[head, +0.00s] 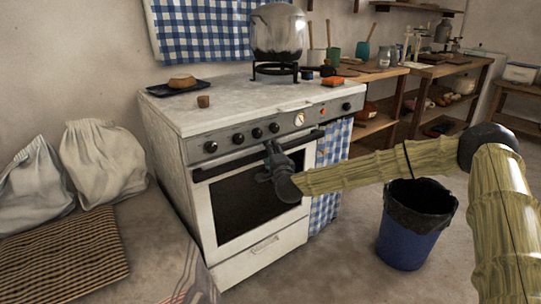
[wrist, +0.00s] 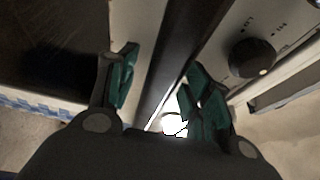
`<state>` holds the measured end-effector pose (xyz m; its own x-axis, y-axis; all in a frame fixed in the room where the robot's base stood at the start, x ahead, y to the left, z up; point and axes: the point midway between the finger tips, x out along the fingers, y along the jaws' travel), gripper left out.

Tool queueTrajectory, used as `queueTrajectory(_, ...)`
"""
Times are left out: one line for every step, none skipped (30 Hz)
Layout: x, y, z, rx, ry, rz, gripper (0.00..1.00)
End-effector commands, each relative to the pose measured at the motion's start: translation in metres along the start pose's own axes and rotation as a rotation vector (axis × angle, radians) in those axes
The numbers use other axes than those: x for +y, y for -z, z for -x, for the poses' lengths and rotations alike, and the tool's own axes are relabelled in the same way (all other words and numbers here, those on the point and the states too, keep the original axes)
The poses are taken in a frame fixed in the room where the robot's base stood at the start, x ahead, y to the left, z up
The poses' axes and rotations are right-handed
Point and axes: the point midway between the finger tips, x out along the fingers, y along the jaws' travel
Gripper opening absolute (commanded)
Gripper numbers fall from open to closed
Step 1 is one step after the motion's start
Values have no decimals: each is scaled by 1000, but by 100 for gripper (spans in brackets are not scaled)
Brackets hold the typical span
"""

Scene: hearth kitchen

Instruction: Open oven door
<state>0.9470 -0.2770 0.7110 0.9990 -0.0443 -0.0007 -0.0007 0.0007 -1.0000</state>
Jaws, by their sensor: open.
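The oven door (head: 229,213) is on the front of the white stove, with a dark window, and it looks shut. Its dark bar handle (head: 224,168) runs along the top of the door. My gripper (head: 270,150) is at the right part of the handle. In the wrist view the handle (wrist: 181,60) passes between the two green-padded fingers of my gripper (wrist: 160,85). The fingers stand apart, one on each side of the bar. Whether either pad touches it I cannot tell. The oven window (wrist: 50,40) shows at upper left there.
Control knobs (head: 256,133) sit just above the handle; one knob (wrist: 252,58) is close to the right finger. A blue bin (head: 412,225) stands right of the stove. A striped mat (head: 65,258) lies at left. Floor before the door looks clear.

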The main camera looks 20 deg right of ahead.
Motion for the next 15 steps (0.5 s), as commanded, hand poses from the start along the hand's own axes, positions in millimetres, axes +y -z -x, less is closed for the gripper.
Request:
queueTrajectory(0, 0, -2, 0, 0, 0, 50)
queueTrajectory(0, 0, -2, 0, 0, 0, 50)
queueTrajectory(0, 0, -2, 0, 0, 0, 50)
queueTrajectory(0, 0, -2, 0, 0, 0, 50)
queueTrajectory(0, 0, -2, 0, 0, 0, 50)
queueTrajectory(0, 0, -2, 0, 0, 0, 50)
queueTrajectory(0, 0, -2, 0, 0, 0, 50)
queueTrajectory(0, 0, -2, 0, 0, 0, 50)
queueTrajectory(0, 0, -2, 0, 0, 0, 50)
queueTrajectory(0, 0, -2, 0, 0, 0, 46)
queueTrajectory(0, 0, -2, 0, 0, 0, 41)
queueTrajectory(0, 0, -2, 0, 0, 0, 34)
queueTrajectory(0, 0, -2, 0, 0, 0, 28)
queueTrajectory(0, 0, -2, 0, 0, 0, 23)
queueTrajectory(0, 0, -2, 0, 0, 0, 15)
